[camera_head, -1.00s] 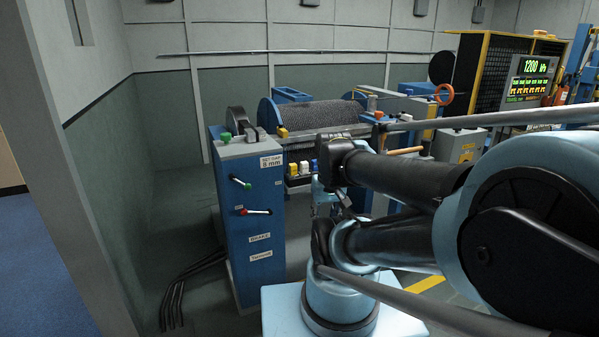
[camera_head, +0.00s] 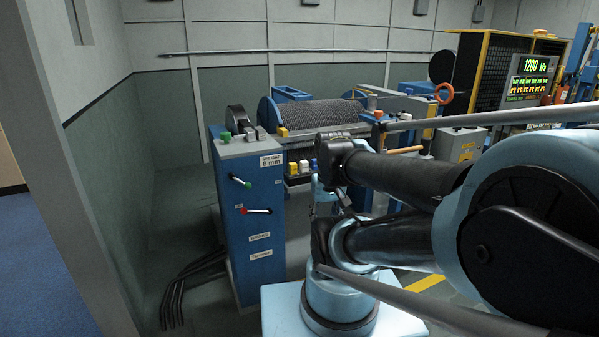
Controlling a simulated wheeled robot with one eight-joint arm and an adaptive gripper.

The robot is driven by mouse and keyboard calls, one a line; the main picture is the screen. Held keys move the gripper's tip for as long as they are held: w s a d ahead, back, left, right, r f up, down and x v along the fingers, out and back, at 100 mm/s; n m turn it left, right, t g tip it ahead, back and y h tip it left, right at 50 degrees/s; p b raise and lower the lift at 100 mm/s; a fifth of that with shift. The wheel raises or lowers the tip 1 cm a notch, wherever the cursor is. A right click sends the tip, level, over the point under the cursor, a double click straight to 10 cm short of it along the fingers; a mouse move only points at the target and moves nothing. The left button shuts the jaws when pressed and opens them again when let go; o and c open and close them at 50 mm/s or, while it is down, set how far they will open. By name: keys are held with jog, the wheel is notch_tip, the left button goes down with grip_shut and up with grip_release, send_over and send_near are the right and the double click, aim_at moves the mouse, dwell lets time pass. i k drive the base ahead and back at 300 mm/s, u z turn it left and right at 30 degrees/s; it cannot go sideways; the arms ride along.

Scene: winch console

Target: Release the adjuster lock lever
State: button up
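The blue console cabinet (camera_head: 259,222) stands left of my arm. My arm's far end is right of the cabinet, apart from both levers in the picture. I cannot make out my gripper's fingers; they appear hidden by the arm links.
Yellow, white and blue blocks (camera_head: 304,167) are right of the cabinet. Dark cables (camera_head: 185,283) lie on the floor at left.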

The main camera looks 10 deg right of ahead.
aim_at(248, 185)
jog(key=u, duration=0.6)
jog(key=k, duration=1.35)
jog(key=u, duration=0.5)
jog(key=i, duration=1.1)
jog(key=u, duration=0.45)
